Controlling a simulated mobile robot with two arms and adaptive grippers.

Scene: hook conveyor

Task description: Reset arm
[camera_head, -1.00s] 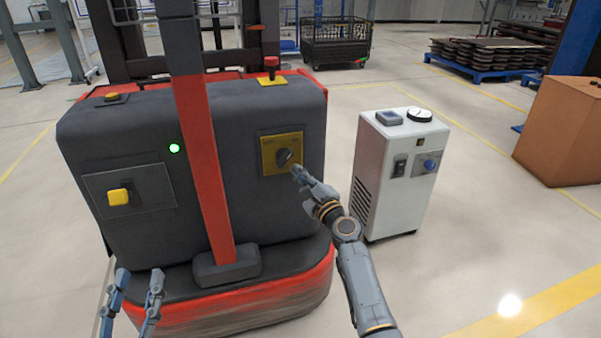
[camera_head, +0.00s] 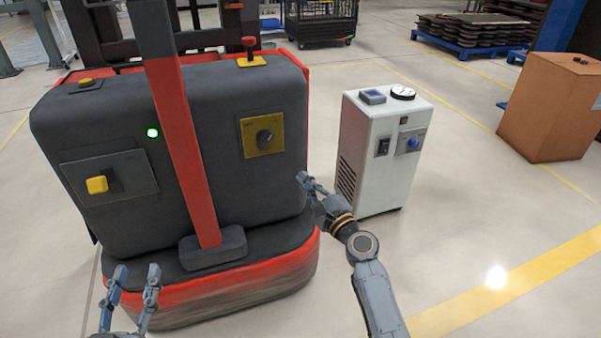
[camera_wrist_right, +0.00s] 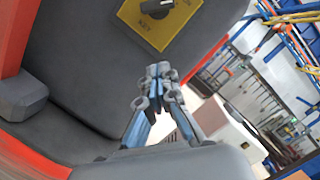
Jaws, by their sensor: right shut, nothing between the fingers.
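My right gripper (camera_head: 305,180) is shut and empty, in front of the right end of the dark machine, apart from the black rotary knob (camera_head: 264,136) on its yellow plate. In the right wrist view, the right gripper's fingertips (camera_wrist_right: 162,72) are together, and the knob (camera_wrist_right: 157,8) shows above them on the yellow plate (camera_wrist_right: 150,42) marked "KEY". My left gripper (camera_head: 133,275) is at the lower left with its two fingers spread and nothing between them. It is in front of the machine's red base.
The dark machine (camera_head: 120,215) has a red upright bar, a yellow button (camera_head: 97,185), a green light and a red knob (camera_head: 249,45) on top. A white cabinet (camera_head: 375,165) stands close to the right of my right gripper. A cardboard box (camera_head: 545,110) is farther right. Floor at lower right is clear.

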